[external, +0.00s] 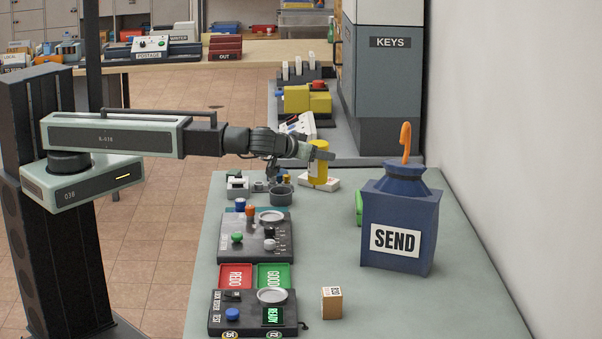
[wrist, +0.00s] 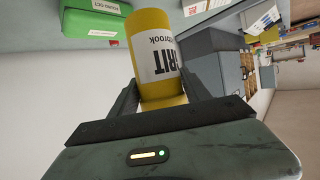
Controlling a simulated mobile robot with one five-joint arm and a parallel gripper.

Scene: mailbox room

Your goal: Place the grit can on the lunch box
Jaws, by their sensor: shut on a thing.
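The yellow grit can (external: 318,172) is held at the end of my outstretched arm, near the far end of the grey-green bench. My gripper (external: 318,153) is shut on the can. In the wrist view the can (wrist: 150,42) sits between the two fingers, with its white label reading GRIT upside down. I cannot tell for sure which thing is the lunch box. A green box (wrist: 92,20) with a white label shows in the wrist view, apart from the can. In the external view a green thing (external: 358,207) is mostly hidden behind the blue SEND box.
The blue SEND box (external: 399,225) with an orange hook on top stands right of the can. A white flat thing (external: 333,184) lies near the can. Control panels (external: 255,238) and a small carton (external: 332,303) are nearer. The bench's right front is clear.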

